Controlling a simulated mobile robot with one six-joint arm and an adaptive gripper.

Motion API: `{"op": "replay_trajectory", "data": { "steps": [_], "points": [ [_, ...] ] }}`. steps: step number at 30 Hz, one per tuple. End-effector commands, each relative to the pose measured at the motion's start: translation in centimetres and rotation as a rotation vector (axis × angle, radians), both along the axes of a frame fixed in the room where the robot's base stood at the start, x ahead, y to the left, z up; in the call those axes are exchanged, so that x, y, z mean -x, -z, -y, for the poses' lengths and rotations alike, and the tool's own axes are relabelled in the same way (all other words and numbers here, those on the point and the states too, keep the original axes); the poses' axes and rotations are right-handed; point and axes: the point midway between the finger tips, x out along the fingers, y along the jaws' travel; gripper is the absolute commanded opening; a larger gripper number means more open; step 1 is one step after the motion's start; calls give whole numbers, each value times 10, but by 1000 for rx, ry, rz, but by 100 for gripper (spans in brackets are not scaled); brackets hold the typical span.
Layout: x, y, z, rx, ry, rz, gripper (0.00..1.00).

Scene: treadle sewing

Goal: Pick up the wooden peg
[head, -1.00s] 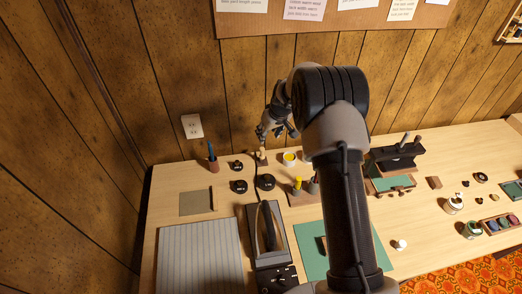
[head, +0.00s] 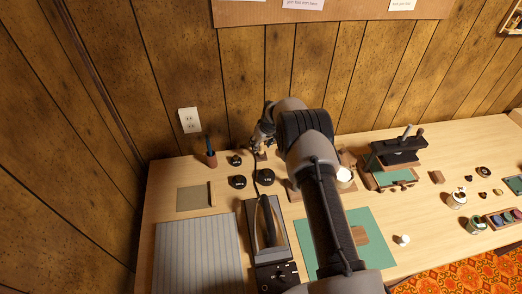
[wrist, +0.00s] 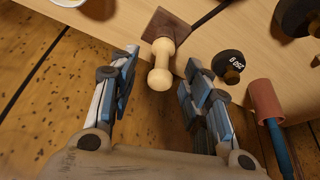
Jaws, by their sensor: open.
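The wooden peg (wrist: 160,65) is pale, with a rounded knob at each end and a narrower neck. In the wrist view it stands on a dark square base (wrist: 166,26) on the desk. My gripper (wrist: 161,72) is open, with one blue-padded finger on each side of the peg. The near knob lies between the fingers, with a visible gap on both sides. In the head view my gripper (head: 258,147) is at the back of the desk near the wall; it and the arm largely hide the peg there.
A black 250 g weight (wrist: 229,65) stands close beside the right finger. A reddish cup with a blue pen (wrist: 266,100) is farther right, and also shows in the head view (head: 211,159). The wood-panelled wall (head: 330,60) is just behind. A pressing iron (head: 268,222) stands in front.

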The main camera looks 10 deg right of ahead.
Motion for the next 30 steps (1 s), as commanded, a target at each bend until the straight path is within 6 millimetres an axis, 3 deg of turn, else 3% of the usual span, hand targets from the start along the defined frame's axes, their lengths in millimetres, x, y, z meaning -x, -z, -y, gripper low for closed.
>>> {"op": "replay_trajectory", "data": {
  "steps": [8,23,30],
  "points": [
    [-2,2,0,1,-1,1,43],
    [-1,2,0,1,-1,1,10],
    [-2,2,0,1,-1,1,8]
  ]
}}
